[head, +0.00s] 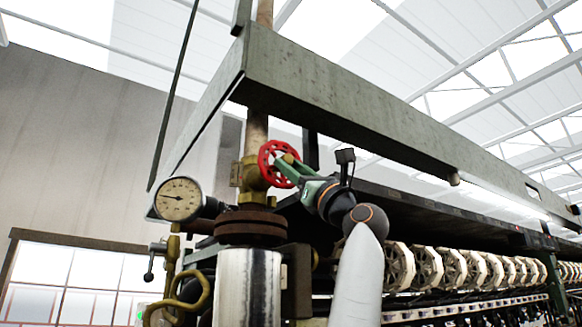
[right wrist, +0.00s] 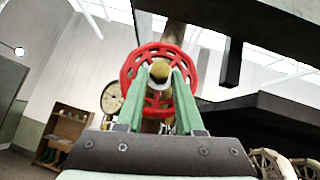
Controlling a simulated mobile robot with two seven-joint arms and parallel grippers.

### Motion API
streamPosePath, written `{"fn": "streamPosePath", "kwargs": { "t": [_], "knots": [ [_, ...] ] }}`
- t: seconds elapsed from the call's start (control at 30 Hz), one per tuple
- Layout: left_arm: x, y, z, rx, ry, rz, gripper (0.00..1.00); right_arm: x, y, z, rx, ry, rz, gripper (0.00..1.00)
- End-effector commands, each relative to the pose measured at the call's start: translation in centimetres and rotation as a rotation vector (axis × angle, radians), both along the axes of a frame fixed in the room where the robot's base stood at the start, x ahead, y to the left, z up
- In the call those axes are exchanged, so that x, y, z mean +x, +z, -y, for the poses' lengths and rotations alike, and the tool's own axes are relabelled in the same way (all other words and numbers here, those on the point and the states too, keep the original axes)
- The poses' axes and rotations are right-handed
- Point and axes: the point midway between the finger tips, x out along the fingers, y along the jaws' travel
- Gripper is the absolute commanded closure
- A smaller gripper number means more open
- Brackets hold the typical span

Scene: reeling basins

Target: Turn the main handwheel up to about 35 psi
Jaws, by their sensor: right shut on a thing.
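The red main handwheel (head: 279,164) sits on a brass valve on the vertical pipe, in the middle of the head view. My right gripper (head: 284,164) reaches it from the right. In the right wrist view the two green fingers of my right gripper (right wrist: 160,78) are closed in on the middle of the red handwheel (right wrist: 141,62), at its brass hub. The round pressure gauge (head: 179,199) stands left of the valve; its needle points to the left, and its numbers are too small to read. The gauge (right wrist: 115,98) also shows behind the wheel. My left gripper is out of view.
A long grey-green beam (head: 330,100) runs above the valve and my right arm. A dark flange (head: 250,226) on a steel cylinder (head: 247,285) stands below. Several pale reels (head: 425,266) line the machine at right. A brass pipe loop (head: 178,305) is at lower left.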

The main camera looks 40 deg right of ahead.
Motion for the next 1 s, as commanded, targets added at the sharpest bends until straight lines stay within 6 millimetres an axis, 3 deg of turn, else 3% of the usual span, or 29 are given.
{"fn": "streamPosePath", "kwargs": {
  "t": [0.43, 1.0],
  "knots": [
    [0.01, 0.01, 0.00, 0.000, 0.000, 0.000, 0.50, -0.17, 0.29, 0.67, -0.321, 0.002, -0.035, 1.00],
    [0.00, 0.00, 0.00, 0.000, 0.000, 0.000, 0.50, -0.15, 0.41, 0.85, -0.481, 0.001, -0.054, 1.00]
  ]
}}
